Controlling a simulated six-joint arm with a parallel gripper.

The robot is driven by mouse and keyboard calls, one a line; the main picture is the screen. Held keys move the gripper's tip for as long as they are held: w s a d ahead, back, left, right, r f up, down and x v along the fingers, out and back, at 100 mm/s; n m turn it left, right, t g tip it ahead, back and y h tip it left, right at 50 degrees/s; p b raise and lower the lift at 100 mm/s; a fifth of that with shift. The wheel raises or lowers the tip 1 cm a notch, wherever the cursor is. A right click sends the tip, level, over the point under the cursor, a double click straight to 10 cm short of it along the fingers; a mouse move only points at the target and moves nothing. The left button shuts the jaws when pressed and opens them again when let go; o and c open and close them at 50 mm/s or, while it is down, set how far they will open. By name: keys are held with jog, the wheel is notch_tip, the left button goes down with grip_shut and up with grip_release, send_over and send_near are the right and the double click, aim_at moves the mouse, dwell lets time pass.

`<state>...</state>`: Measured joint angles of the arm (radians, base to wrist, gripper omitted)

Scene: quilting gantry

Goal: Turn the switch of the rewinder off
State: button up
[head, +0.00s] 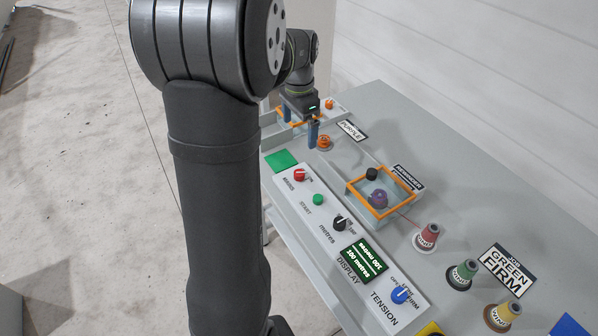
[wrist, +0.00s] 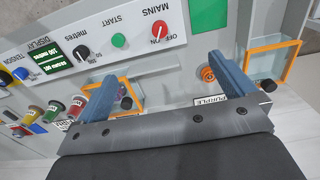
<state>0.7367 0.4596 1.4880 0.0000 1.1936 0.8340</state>
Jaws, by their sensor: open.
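The control panel has a red MAINS knob (head: 300,174) with OFF/ON marks at its far end. In the wrist view the red knob (wrist: 159,30) has a white pointer line, and I cannot tell surely which mark it points at. The rewinder, an orange-framed box (head: 361,205) with a sign behind it, holds a purple spool (head: 378,198) and a black knob (head: 372,173). My gripper (head: 297,128) is open and empty beyond the panel's far end. In the wrist view its blue fingers (wrist: 170,72) are apart, with the red knob away from them.
A green START button (head: 318,199), black metres knob (head: 339,222), lit display (head: 363,263) and blue TENSION knob (head: 401,293) line the panel. An orange spool (head: 324,141) stands close to my gripper, by the PURPLE sign (head: 352,130). Several thread cones stand to the right, including a red one (head: 427,238).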

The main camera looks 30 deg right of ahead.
notch_tip(320, 180, up, 2)
jog(key=shift+r, duration=0.2)
jog(key=shift+c, duration=0.2)
